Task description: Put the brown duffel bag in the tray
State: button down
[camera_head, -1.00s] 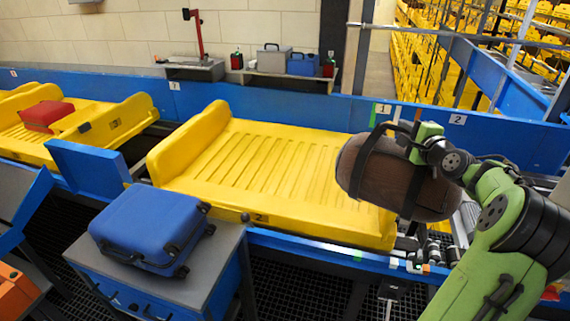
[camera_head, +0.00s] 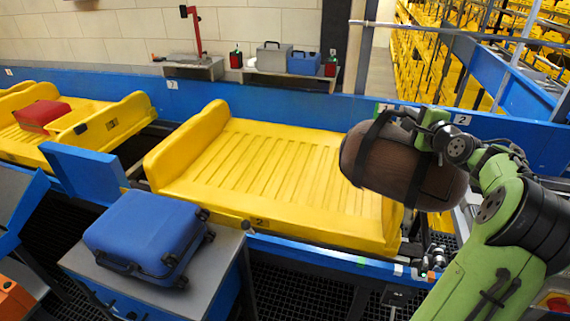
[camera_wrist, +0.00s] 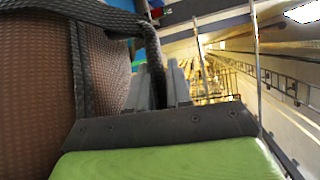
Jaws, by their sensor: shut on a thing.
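The brown duffel bag (camera_head: 400,165) with dark straps hangs from my gripper (camera_head: 418,122) at the right of the head view. My gripper is shut on the bag's dark strap. In the wrist view the bag (camera_wrist: 35,85) fills the left side, and the strap runs between the fingers of my gripper (camera_wrist: 160,85). The yellow tray (camera_head: 270,165) is empty on the conveyor, left of the bag. In the head view the bag covers the tray's right end; its height above the tray is hard to tell.
A blue suitcase (camera_head: 145,235) lies on a grey stand (camera_head: 215,262) in front of the tray. Another yellow tray (camera_head: 95,130) at the left holds a red suitcase (camera_head: 42,115). A blue wall (camera_head: 290,108) runs behind the conveyor.

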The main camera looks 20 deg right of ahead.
aim_at(330, 186)
jog(key=i+l, duration=0.15)
jog(key=i, duration=0.3)
jog(key=i+l, duration=0.2)
jog(key=i, duration=0.2)
jog(key=i+l, duration=0.15)
jog(key=i, duration=0.3)
